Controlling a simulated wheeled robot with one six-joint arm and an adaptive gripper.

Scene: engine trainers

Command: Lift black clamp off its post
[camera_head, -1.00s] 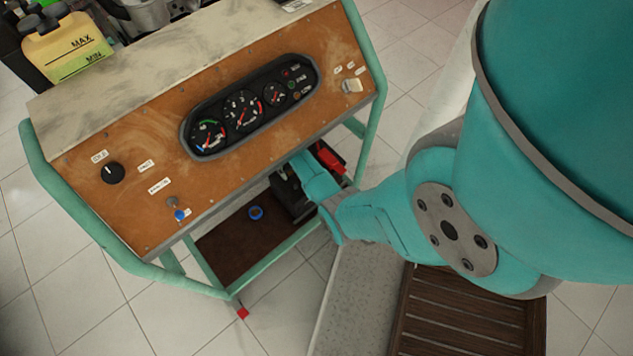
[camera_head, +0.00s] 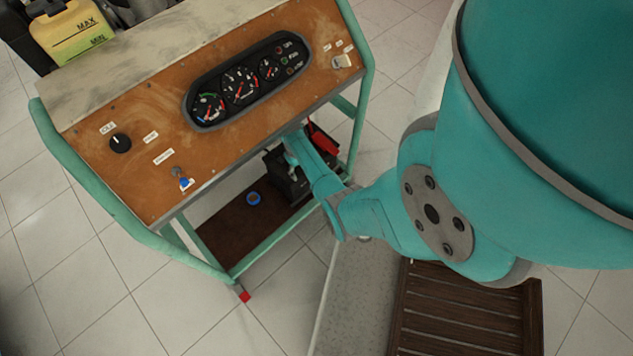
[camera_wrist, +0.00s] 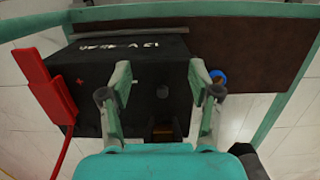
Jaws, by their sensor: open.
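A black battery (camera_wrist: 145,65) with white lettering sits on the lower shelf. It also shows under the panel in the head view (camera_head: 287,180). A small dark round knob (camera_wrist: 162,91) shows on its near side in the wrist view. The black clamp is hard to tell from the black battery; I cannot make out its outline or whether it is that knob. My gripper (camera_wrist: 161,72) is open, its two fingers spread to either side of the knob. No grip on anything shows. In the head view, my arm hides most of the gripper.
A red clamp (camera_wrist: 50,90) is at the battery's left, by a plus mark. A blue ring (camera_head: 253,198) lies on the brown shelf (camera_head: 222,228). The panel (camera_head: 150,185) overhangs the battery, and green frame rails (camera_head: 270,245) border the shelf.

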